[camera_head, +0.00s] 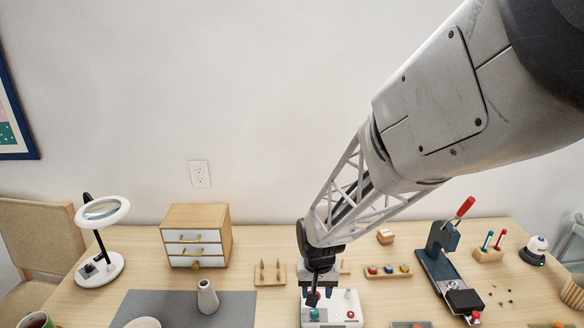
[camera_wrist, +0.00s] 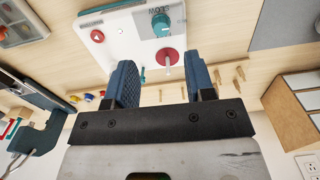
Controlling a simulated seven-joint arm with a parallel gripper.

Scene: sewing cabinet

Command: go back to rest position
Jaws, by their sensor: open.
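My gripper (camera_head: 315,288) is at the low end of my arm, over the white control box (camera_head: 350,318) at the front middle of the table. In the wrist view my gripper (camera_wrist: 158,66) has its two dark blue fingers apart, with nothing held between them. The white box (camera_wrist: 120,38) lies beyond the fingertips, with a teal knob (camera_wrist: 161,25), a red disc (camera_wrist: 168,57) and a red button (camera_wrist: 97,36). The arm and gripper hide part of the box in the head view. I cannot tell whether the fingers touch it.
A wooden drawer cabinet (camera_head: 196,238) and magnifier lamp (camera_head: 101,213) stand left. A grey vase (camera_head: 207,297) stands on a grey mat (camera_head: 245,307). A peg board (camera_head: 269,274) is left of my gripper. A press with a red-tipped lever (camera_head: 445,240) stands right. Open air lies above the table.

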